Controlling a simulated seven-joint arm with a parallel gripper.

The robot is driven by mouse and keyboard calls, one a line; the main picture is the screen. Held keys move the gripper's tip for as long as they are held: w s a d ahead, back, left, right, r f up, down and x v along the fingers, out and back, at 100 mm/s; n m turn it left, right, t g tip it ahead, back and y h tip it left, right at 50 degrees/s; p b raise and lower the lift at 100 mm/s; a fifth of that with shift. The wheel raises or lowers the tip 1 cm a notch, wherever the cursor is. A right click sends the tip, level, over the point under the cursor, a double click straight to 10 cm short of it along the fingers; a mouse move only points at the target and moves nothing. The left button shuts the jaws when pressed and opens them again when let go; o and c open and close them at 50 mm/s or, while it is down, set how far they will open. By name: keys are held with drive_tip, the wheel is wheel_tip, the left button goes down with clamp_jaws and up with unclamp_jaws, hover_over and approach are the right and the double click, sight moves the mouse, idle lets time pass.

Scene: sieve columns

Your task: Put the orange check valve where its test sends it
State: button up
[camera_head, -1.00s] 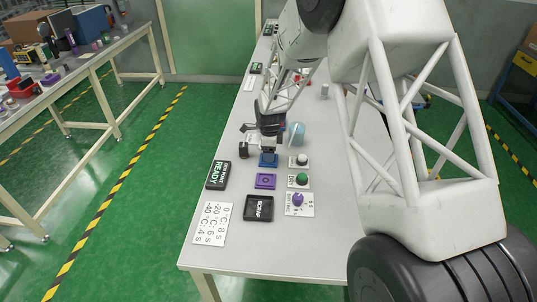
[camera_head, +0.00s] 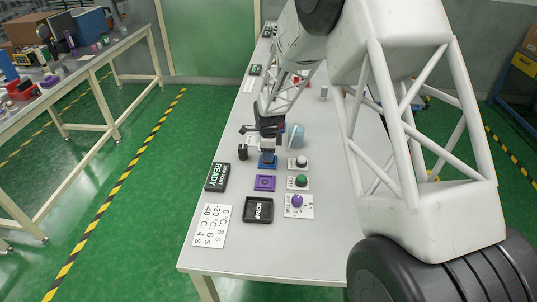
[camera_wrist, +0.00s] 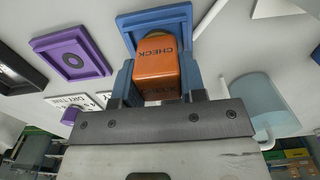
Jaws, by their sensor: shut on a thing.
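The orange check valve (camera_wrist: 157,72), a block lettered CHECK, is between the blue fingers of my gripper (camera_wrist: 157,85) in the wrist view. My gripper (camera_head: 268,140) is shut on it. A blue square fixture (camera_wrist: 130,24) lies just beyond the valve; it also shows under my gripper in the head view (camera_head: 267,164). I cannot tell whether the valve touches it. The valve is hard to make out in the head view. A black READY tray (camera_head: 217,177), a black SCRAP tray (camera_head: 257,210) and a purple square fixture (camera_head: 265,183) lie nearer.
A translucent blue mug (camera_head: 297,133) stands close right of my gripper. A small black object (camera_head: 243,152) stands left. A white button (camera_head: 301,162), green button (camera_head: 301,181) and purple knob (camera_head: 297,201) line the right. A card (camera_head: 212,226) lists temperatures and seconds.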

drive_tip(key=shift+r, duration=0.15)
drive_tip(key=shift+r, duration=0.5)
drive_tip(key=shift+s+d+r, duration=0.1)
drive_tip(key=shift+s+r, duration=0.1)
drive_tip(key=shift+r, duration=0.4)
drive_tip(key=shift+s+d+r, duration=0.1)
drive_tip(key=shift+s+r, duration=0.1)
drive_tip(key=shift+r, duration=0.35)
drive_tip(key=s+d, duration=0.2)
drive_tip(key=s, duration=0.5)
drive_tip(key=s+d+r, duration=0.1)
drive_tip(key=s+d, duration=0.1)
drive_tip(key=s, duration=0.5)
drive_tip(key=shift+s+d+r, duration=0.15)
drive_tip(key=shift+s+d, duration=0.05)
drive_tip(key=shift+d, duration=0.1)
drive_tip(key=w+a+r+n, duration=0.1)
drive_tip(key=w+n, duration=0.5)
drive_tip(key=w, duration=0.8)
drive_tip(key=w+a+r+n, duration=0.2)
drive_tip(key=w+n, duration=0.4)
drive_tip(key=w, duration=0.8)
drive_tip(key=w+a+r+n, duration=0.1)
drive_tip(key=w+a+n, duration=0.2)
drive_tip(key=w, duration=1.1)
drive_tip(key=n, duration=0.3)
drive_tip(key=shift+a+r, duration=0.15)
drive_tip(key=shift+r, duration=0.25)
drive_tip(key=shift+f, duration=0.1)
